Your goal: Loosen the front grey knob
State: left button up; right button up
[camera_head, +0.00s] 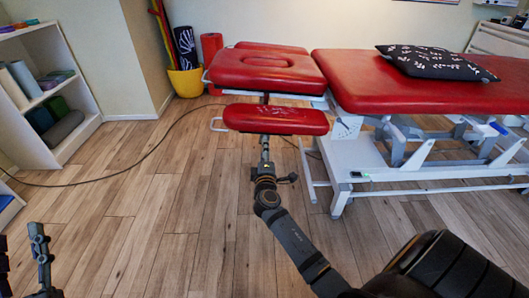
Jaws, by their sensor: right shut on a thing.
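The red massage table stands at the back right, with a red head section (265,70) at its left end. A smaller red armrest pad (275,118) hangs in front of and below the head section. My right arm reaches up from the bottom right. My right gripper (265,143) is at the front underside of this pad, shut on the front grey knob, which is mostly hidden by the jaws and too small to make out. My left gripper (40,238) shows at the bottom left edge, well away from the table; its jaws are unclear.
A black patterned pillow (435,62) lies on the main red cushion (365,88). The white table frame (350,160) stands right of my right arm. A black cable (130,170) crosses the wooden floor. A yellow bucket (186,82) and a white shelf (70,80) are left.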

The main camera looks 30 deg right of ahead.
jog(key=shift+f, duration=0.1)
jog(key=o, duration=1.2)
jog(key=v, duration=1.2)
jog(key=shift+a, duration=0.1)
